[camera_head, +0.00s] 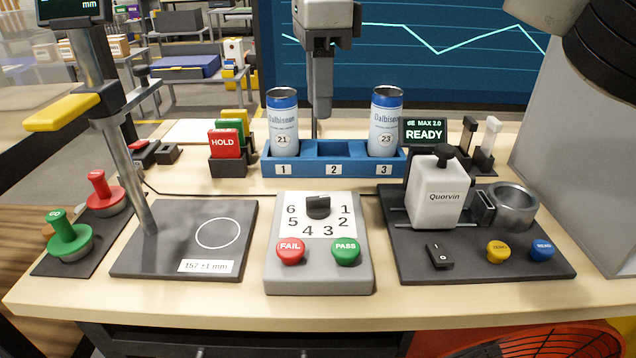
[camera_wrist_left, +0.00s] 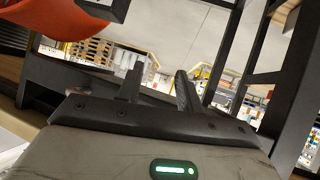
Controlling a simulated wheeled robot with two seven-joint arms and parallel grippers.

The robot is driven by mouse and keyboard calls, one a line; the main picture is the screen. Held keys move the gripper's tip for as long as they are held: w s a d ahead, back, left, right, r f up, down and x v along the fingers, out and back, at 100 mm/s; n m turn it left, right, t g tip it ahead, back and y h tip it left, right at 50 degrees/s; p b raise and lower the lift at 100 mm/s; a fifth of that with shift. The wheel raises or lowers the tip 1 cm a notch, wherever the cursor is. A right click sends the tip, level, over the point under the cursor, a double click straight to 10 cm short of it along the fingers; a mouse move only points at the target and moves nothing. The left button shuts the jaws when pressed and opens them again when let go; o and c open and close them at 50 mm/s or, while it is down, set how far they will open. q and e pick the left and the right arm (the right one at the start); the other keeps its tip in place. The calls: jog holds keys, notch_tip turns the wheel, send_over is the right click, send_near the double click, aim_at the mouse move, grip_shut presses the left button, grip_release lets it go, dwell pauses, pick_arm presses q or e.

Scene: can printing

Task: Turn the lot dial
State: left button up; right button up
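The lot dial (camera_head: 318,206) is a black knob on a white plate (camera_head: 292,233) numbered 1 to 6, on a grey box with a red FAIL button (camera_head: 290,250) and a green PASS button (camera_head: 345,250). I cannot tell which number it points to. My right gripper (camera_head: 320,116) hangs fingers-down at the top middle, above the dial in the picture and apart from it. Its fingers overlap in this view, so its opening is unclear; no held object shows. My left gripper (camera_wrist_left: 158,82) shows only in the left wrist view, with its fingers apart and nothing between them.
A blue rack (camera_head: 333,170) behind the dial holds cans 21 (camera_head: 283,125) and 23 (camera_head: 385,125); slot 2 is empty. A gauge post (camera_head: 130,175) stands left. A Quorvin unit (camera_head: 437,195) stands right. A HOLD card (camera_head: 224,144) stands behind left.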

aim_at(318, 197)
notch_tip(318, 197, down, 15)
jog(key=shift+s+f+b, duration=0.1)
jog(key=shift+b, duration=0.45)
grip_shut()
